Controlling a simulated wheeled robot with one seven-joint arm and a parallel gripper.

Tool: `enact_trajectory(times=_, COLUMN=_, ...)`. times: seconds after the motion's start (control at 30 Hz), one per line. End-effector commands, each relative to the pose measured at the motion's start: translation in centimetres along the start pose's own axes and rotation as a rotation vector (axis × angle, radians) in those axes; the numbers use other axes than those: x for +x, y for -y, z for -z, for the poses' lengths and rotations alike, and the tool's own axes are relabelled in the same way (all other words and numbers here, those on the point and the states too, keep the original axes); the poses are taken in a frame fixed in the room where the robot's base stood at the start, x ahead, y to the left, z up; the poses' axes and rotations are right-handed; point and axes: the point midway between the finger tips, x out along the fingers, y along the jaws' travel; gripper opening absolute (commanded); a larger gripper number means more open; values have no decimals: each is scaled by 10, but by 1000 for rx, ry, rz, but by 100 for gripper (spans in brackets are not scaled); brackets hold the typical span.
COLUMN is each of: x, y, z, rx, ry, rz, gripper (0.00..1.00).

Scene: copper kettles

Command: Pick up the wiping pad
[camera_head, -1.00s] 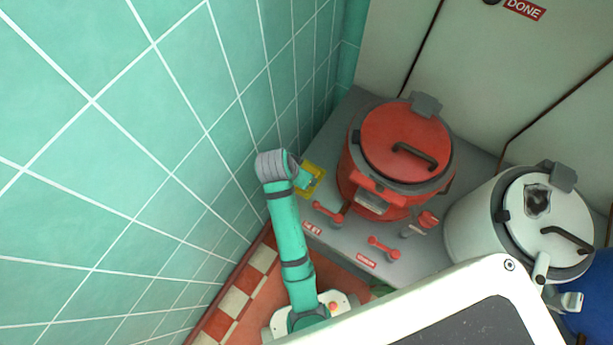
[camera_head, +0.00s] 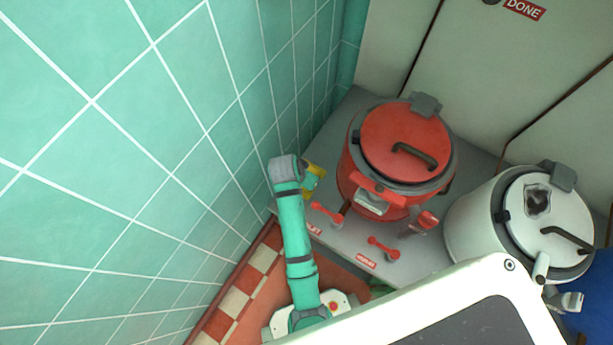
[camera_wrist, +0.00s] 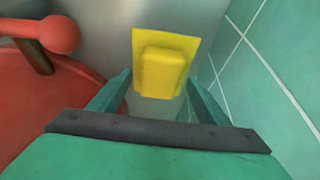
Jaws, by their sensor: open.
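The wiping pad (camera_wrist: 162,72) is a yellow block with a raised grip on a flat yellow base. In the wrist view it lies ahead of my gripper (camera_wrist: 160,97), between the lines of the two teal fingers, with its far part beyond the fingertips. The fingers are apart and I see no contact with the pad. In the head view the yellow pad (camera_head: 316,172) shows only in part on the grey counter, beside the red kettle; my wrist covers some of it.
The red kettle (camera_head: 405,145) stands close to the right of the pad, with red lever handles (camera_head: 326,213) in front. The green tiled wall (camera_head: 215,130) is close on the left. A white kettle (camera_head: 530,215) stands farther right on the grey counter (camera_head: 345,240).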

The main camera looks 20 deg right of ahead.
Motion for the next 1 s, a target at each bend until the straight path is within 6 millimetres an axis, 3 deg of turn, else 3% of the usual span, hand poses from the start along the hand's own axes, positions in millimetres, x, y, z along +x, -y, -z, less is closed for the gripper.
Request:
enact_trajectory(times=0.83, x=5, y=-1, z=-2, rx=2, ry=0, rz=-1, gripper=70)
enact_trajectory(times=1.0, x=5, y=-1, z=-2, rx=1, ry=0, rz=-1, gripper=30)
